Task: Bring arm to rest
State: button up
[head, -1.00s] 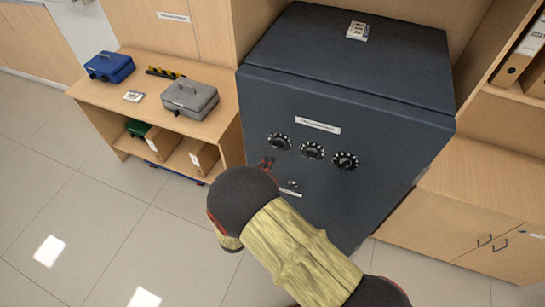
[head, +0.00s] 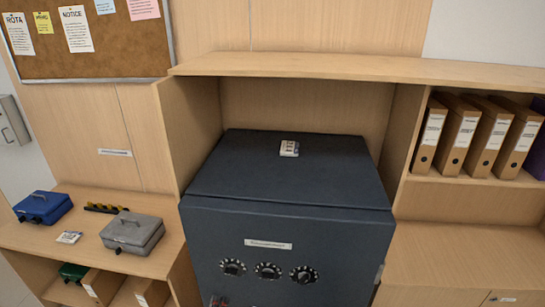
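My gripper is not in view in the head view. The arm does not show clearly either; only a small dark reddish bit shows at the bottom edge in front of the safe. The dark blue-grey safe (head: 292,225) stands in a wooden alcove, with its door front facing me. Three black dials sit in a row on it, the middle dial (head: 268,271) below a white label strip (head: 268,244). The lower part of the safe front is cut off by the frame.
A low wooden shelf at left holds a blue cash box (head: 42,207), a grey cash box (head: 132,233) and a small card (head: 69,237). Binders (head: 462,135) stand on a shelf at right. A cork notice board (head: 110,50) hangs at upper left.

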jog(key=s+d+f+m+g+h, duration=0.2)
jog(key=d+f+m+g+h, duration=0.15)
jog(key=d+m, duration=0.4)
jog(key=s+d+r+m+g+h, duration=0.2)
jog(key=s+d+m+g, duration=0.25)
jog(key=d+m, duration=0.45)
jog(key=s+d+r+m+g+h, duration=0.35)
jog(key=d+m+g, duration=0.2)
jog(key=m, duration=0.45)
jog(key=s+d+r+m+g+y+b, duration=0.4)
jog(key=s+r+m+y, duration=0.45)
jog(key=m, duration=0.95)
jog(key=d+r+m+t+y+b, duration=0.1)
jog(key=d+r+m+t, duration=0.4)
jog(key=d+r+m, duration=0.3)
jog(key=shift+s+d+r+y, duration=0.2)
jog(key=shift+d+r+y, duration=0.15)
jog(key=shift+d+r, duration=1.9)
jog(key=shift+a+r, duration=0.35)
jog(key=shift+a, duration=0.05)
